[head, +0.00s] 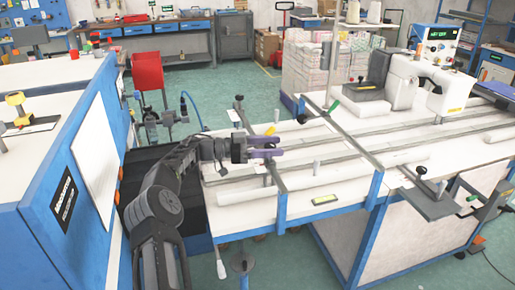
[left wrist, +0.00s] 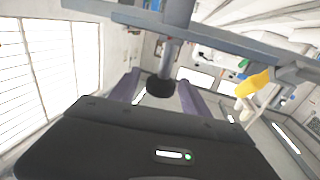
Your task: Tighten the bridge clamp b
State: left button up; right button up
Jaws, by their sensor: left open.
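My left gripper (head: 280,147) is open, its purple fingers level over the left bridge (head: 256,154) of the sewing table. In the left wrist view the open fingers (left wrist: 159,80) stand on either side of a round black knob (left wrist: 160,87) on a grey upright shaft (left wrist: 178,25). The knob is between the fingers but not visibly gripped. A yellow handle (left wrist: 255,83) sits to the right of it; it also shows in the head view (head: 271,129). No lettering tells which clamp is b. My right gripper is not in view.
The white table (head: 320,185) carries long rails and a second bridge (head: 345,135) with a green handle (head: 333,107). A white sewing machine (head: 425,85) stands at the back right. A blue-framed partition (head: 75,190) is at the left.

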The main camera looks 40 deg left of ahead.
pick_arm(q)
jog(key=v, duration=0.3)
jog(key=shift+a, duration=0.1)
jog(key=shift+s+a, duration=0.15)
jog(key=shift+s, duration=0.2)
jog(key=shift+v, duration=0.8)
jog(key=shift+w, duration=0.1)
